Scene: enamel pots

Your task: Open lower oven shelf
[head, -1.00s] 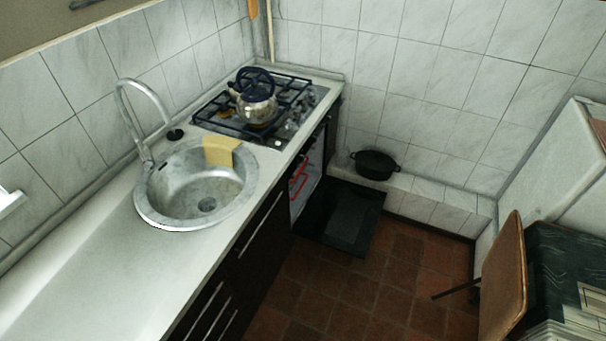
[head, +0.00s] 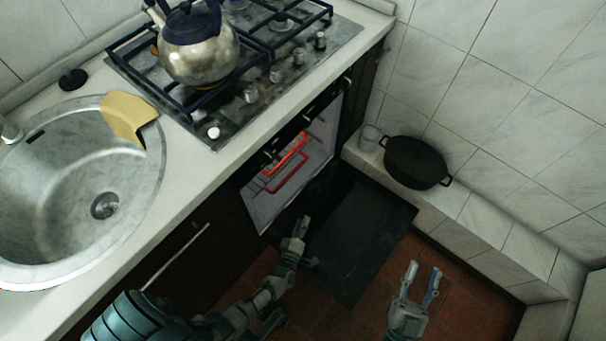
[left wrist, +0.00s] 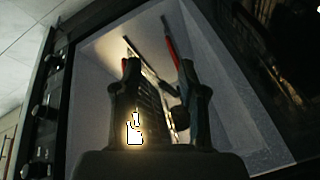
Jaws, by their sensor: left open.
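The oven (head: 262,200) under the hob is open, and its dark door (head: 365,235) lies folded down in the head view. Two red-edged parts show inside, an upper one (head: 290,152) and a lower one (head: 286,180); they look like shelf fronts, but I cannot tell for certain. My left gripper (head: 300,228) is open in front of the oven mouth, above the door. In the left wrist view its fingers (left wrist: 160,80) are spread and empty, facing the lit oven interior, with red bars (left wrist: 170,45) beyond them. My right gripper (head: 425,272) is open and empty, right of the door.
A steel kettle (head: 198,45) stands on the hob. A sink (head: 85,215) with a yellow cloth (head: 128,115) is at left. A black pot (head: 415,162) and a glass (head: 370,138) stand on the tiled ledge. The tiled floor (head: 470,300) is free at lower right.

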